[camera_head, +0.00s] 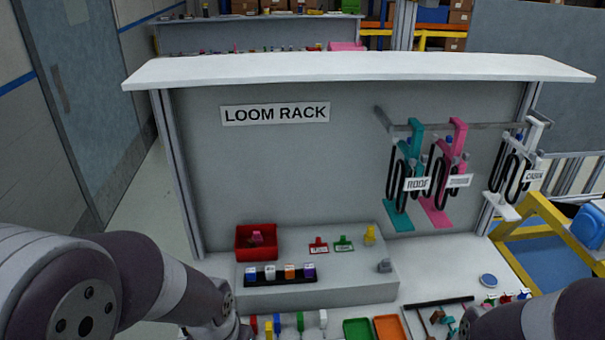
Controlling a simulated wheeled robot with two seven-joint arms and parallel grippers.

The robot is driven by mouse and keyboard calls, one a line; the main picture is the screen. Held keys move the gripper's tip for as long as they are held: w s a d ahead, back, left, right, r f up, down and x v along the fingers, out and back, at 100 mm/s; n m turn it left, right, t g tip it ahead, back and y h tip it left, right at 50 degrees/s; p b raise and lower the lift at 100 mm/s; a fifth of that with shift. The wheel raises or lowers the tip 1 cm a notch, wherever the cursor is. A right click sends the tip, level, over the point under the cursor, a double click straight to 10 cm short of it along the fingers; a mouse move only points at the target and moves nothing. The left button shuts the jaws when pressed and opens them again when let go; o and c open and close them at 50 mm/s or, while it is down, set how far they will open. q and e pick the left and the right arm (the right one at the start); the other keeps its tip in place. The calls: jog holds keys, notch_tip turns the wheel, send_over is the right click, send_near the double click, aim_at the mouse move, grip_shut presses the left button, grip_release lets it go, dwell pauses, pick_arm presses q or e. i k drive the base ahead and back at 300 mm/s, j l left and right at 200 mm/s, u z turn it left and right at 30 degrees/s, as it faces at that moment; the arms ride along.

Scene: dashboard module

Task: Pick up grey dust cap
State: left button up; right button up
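A small grey piece (384,265), which looks like the grey dust cap, sits on the right front of the raised grey step (345,291) below the rack panel. It stands apart from the other small items, and nothing covers it. My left arm comes in from the left and bends down to the bottom edge, left of the step. My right arm shows only at the bottom right corner. Both grippers are outside the frame, so whether either holds anything is hidden.
A red bin (256,242), a black strip with several small blocks (281,274), red and green tags and a yellow piece (370,235) share the step. Green (357,329) and orange (389,328) trays lie in front. Cable hangers (435,175) hang above right.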

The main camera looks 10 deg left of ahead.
aim_at(384, 267)
jog(key=l+z, duration=0.15)
jog(key=z, duration=0.2)
jog(key=i+l+z, duration=0.1)
jog(key=z, duration=0.25)
jog(key=i+l+z, duration=0.1)
jog(key=z, duration=0.2)
jog(key=u, duration=0.9)
jog(key=i+l+u, duration=0.15)
jog(key=l, duration=0.2)
jog(key=i+l+u, duration=0.15)
jog(key=l, duration=0.2)
jog(key=i+l+u, duration=0.15)
jog(key=l, duration=0.25)
jog(key=i+l+u, duration=0.15)
jog(key=l, duration=0.2)
jog(key=k, duration=0.05)
